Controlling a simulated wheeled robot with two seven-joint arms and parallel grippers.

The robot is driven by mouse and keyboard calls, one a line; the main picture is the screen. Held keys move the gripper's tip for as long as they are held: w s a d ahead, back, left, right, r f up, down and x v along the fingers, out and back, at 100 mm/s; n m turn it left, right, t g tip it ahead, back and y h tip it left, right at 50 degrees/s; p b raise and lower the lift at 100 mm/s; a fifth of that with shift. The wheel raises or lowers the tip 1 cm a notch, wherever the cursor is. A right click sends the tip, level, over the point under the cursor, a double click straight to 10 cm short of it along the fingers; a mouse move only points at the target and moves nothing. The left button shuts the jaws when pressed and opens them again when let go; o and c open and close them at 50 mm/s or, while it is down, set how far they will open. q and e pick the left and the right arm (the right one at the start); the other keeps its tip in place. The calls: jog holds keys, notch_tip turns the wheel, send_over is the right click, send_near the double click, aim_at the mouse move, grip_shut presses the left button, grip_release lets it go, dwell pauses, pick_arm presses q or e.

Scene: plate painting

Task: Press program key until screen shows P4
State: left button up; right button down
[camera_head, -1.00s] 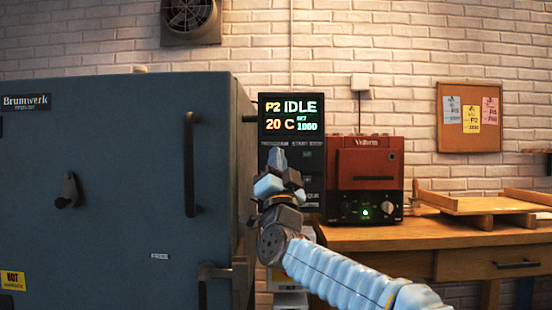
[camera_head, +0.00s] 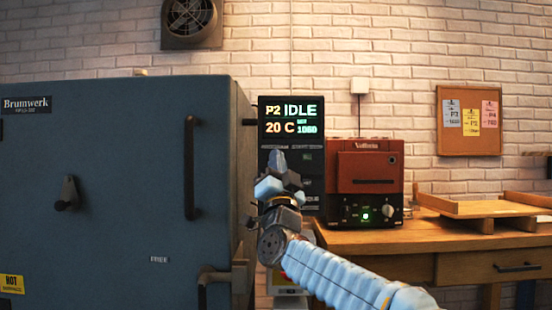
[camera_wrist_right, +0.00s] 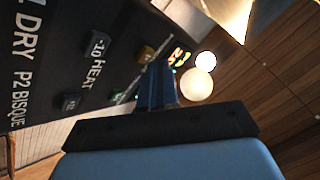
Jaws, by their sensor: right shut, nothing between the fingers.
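The kiln control panel (camera_head: 310,170) is a dark upright box right of the big blue-grey kiln. Its screen (camera_head: 290,118) reads P2 IDLE, 20 C, with a small set value of 1060. My right gripper (camera_head: 278,160) is shut and empty, in front of the panel just below the screen. It hides part of the key area, so I cannot tell the program key in the head view. In the right wrist view the fingers (camera_wrist_right: 162,85) point at the panel face (camera_wrist_right: 60,60), near several small keys. Contact cannot be told. My left gripper is not in view.
The kiln (camera_head: 110,180) has its door closed, with a handle (camera_head: 191,168) close left of my gripper. A red Vulferra oven (camera_head: 368,170) stands on a wooden bench (camera_head: 400,240) to the right. A wooden tray (camera_head: 480,206) and pinboard (camera_head: 469,145) are farther right.

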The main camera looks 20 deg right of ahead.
jog(key=shift+w+d, duration=0.1)
jog(key=shift+w, duration=0.25)
dwell(0.5)
jog(key=shift+s+f, duration=0.1)
jog(key=shift+s+a+b, duration=0.25)
jog(key=shift+s+b, duration=0.35)
jog(key=shift+s, duration=0.05)
dwell(0.4)
